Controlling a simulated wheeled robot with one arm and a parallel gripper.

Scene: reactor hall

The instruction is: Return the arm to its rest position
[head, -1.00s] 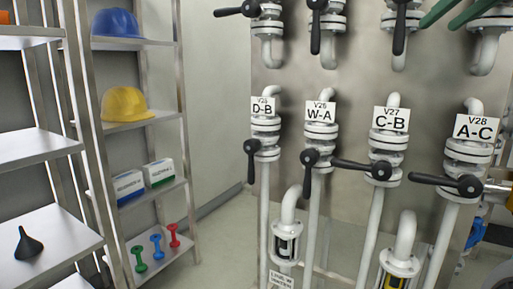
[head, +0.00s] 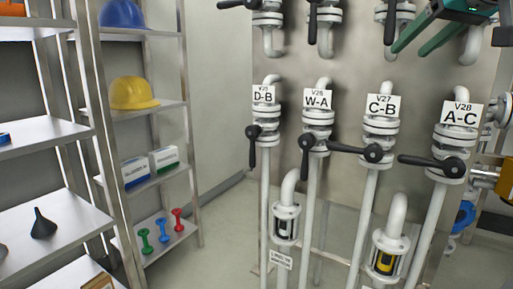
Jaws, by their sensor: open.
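My gripper (head: 411,49) shows at the top right of the head view. Its two green fingers point down and left, apart from each other, with nothing between them. They appear in front of the upper row of valves, and I cannot tell how far from the pipes they are. Only the end of the arm shows; the rest of it is out of view.
Labelled valves D-B (head: 263,95), W-A (head: 317,98), C-B (head: 383,106) and A-C (head: 460,114) line the panel. D-B and W-A handles hang down; C-B and A-C handles point left. A shelf rack with a yellow helmet (head: 134,93) stands left. Floor between is clear.

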